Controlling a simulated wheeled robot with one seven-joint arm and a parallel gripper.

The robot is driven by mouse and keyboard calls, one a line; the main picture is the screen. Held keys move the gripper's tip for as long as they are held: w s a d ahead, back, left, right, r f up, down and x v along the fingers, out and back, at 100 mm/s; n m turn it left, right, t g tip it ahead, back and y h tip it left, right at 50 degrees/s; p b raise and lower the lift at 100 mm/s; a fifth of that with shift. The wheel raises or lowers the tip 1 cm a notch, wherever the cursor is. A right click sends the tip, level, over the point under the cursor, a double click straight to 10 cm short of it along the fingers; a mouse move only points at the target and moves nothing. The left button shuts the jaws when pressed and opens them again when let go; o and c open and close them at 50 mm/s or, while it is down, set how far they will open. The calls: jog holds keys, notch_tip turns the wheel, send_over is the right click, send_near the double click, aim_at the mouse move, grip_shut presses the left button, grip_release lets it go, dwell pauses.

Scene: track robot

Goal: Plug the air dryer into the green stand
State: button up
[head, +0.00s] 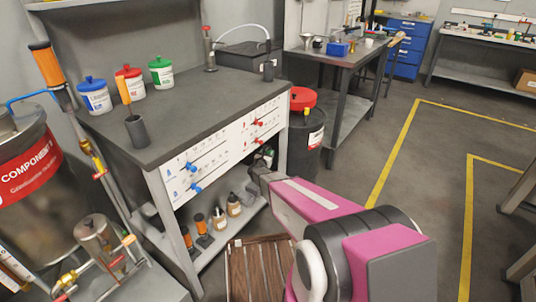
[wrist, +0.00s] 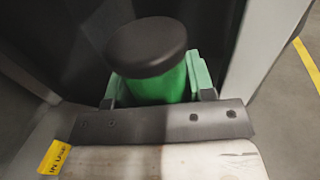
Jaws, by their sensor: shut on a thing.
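In the wrist view, a green cylinder with a round dark cap, which I take as the air dryer (wrist: 160,82), stands upright in the middle. My gripper (wrist: 157,94) is shut on it. Green angular pieces (wrist: 204,76) flank the cylinder on both sides; I cannot tell whether they belong to the green stand or to my fingers. The cylinder's lower end is hidden behind the dark bolted plate at the bottom. In the head view, my pink and grey arm reaches under the right side of the workbench, and my gripper and most of what it holds are hidden there.
The grey workbench (head: 190,105) has a white drawer front with blue and red handles. Several bottles (head: 233,204) stand on its lower shelf. A dark barrel with a red lid (head: 303,100) stands right of it, close to my arm. A wooden slatted crate (head: 258,270) sits below. The floor to the right is open.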

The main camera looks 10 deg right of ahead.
jog(key=shift+f, duration=2.85)
jog(key=shift+f, duration=1.35)
jog(key=o, duration=1.1)
jog(key=shift+c, duration=0.2)
jog(key=shift+s, duration=0.1)
jog(key=v, duration=1)
jog(key=shift+s+a+f, duration=0.1)
jog(key=shift+s+a, duration=0.1)
jog(key=shift+s, duration=0.1)
